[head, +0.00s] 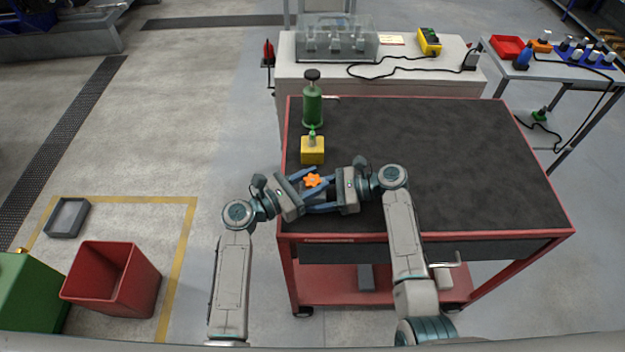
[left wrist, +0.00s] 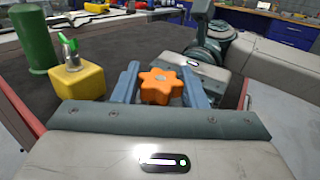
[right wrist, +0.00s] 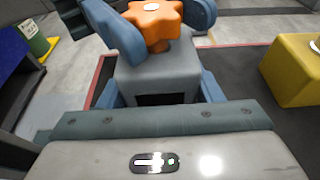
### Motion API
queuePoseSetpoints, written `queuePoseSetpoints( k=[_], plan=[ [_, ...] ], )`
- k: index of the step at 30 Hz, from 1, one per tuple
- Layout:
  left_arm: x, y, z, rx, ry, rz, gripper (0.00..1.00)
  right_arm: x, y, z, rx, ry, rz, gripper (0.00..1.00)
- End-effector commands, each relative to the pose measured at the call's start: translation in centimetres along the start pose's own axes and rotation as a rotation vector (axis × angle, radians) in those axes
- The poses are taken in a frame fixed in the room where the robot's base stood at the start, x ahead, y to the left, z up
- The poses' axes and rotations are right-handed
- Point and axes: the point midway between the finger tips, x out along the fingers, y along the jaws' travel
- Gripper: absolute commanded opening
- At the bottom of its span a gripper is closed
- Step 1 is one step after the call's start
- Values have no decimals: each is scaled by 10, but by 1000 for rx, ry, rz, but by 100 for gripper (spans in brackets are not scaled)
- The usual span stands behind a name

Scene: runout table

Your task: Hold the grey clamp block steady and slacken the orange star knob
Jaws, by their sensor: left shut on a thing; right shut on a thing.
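The orange star knob (head: 313,180) sits on top of the grey clamp block (right wrist: 156,76) near the left edge of the cart top. My left gripper (left wrist: 162,84) is shut on the orange knob, with one blue finger on each side of it. My right gripper (right wrist: 160,88) is shut on the grey block below the knob, its fingers on the block's two sides. In the head view the fingers mostly hide the block. In the right wrist view the knob (right wrist: 154,20) shows above the block, between the left gripper's fingers.
A yellow block (head: 312,152) with a green-topped fitting and a green bottle (head: 312,105) stand just behind the grippers. The dark cart top (head: 450,150) is clear to the right. A red bin (head: 112,282) stands on the floor at the left.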

Motion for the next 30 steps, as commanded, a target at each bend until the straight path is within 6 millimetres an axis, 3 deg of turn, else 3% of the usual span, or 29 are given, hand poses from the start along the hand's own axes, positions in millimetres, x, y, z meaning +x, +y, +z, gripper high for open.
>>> queuePoseSetpoints(
  k=[3, 4, 7, 19, 30],
  plan=[
    [0, 0, -1, -2, 1, -1, 16, 0, 0, 0, 0, -2, 1, 46],
    [0, 0, -1, -2, 1, -1, 42, 0, 0, 0, 0, -2, 1, 46],
    [0, 0, -1, -1, 1, -1, 60, 0, 0, 0, 0, -2, 0, 46],
    [-10, 1, -1, 2, 3, 0, 60, 0, 0, 0, 0, -1, 0, 46],
    [-84, 0, -2, 1, 5, -2, 60, 0, 0, 0, 0, -1, 0, 46]
  ],
)
